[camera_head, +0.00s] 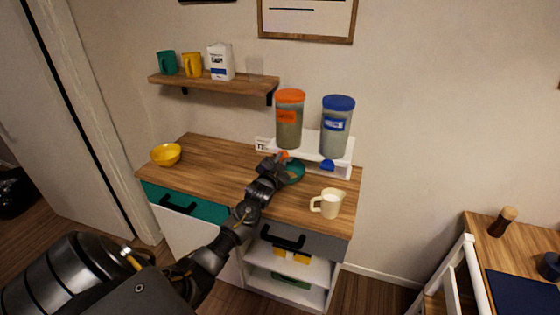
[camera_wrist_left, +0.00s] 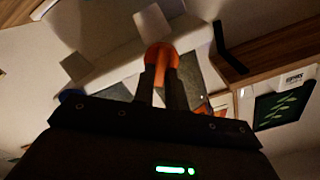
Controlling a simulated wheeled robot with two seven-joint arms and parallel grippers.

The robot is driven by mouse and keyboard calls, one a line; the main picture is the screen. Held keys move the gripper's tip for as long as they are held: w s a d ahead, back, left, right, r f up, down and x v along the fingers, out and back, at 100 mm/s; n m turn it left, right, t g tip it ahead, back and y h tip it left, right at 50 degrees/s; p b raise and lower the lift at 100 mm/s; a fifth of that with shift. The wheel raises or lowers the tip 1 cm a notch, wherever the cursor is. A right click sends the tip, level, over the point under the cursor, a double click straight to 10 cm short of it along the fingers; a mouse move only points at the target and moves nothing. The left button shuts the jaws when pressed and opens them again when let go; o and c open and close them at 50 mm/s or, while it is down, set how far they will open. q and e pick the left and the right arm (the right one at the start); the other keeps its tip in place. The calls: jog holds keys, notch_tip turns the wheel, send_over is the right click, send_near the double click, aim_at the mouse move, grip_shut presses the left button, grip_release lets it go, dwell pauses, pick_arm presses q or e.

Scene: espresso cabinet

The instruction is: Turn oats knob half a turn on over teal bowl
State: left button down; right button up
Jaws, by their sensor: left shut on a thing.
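The orange knob (camera_head: 284,154) sits under the orange-lidded dispenser (camera_head: 289,120), whose label I cannot read. My left gripper (camera_head: 277,161) reaches it from the front; its fingers close on the knob. In the left wrist view the orange knob (camera_wrist_left: 162,55) shows between the two dark fingertips (camera_wrist_left: 160,72), its lower part hidden by them. The teal bowl (camera_head: 297,172) stands on the counter below the dispensers, partly hidden by my left gripper. My right gripper is not in view.
A blue-lidded dispenser (camera_head: 336,127) with a blue knob (camera_head: 327,165) stands to the right on the white rack (camera_head: 345,158). A cream jug (camera_head: 328,203) stands front right on the counter. A yellow bowl (camera_head: 166,155) stands at the left. A wall shelf (camera_head: 213,85) holds cups and a carton.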

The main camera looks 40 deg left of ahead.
pick_arm(q)
jog(key=m, duration=0.5)
jog(key=shift+d+f+m, duration=0.1)
jog(key=shift+f+m, duration=0.1)
jog(key=shift+m, duration=0.1)
jog(key=shift+f+m+p, duration=0.15)
jog(key=shift+m+p, duration=0.15)
jog(key=shift+m, duration=1.9)
jog(key=c, duration=1.4)
grip_release()
jog(key=shift+c, duration=0.2)
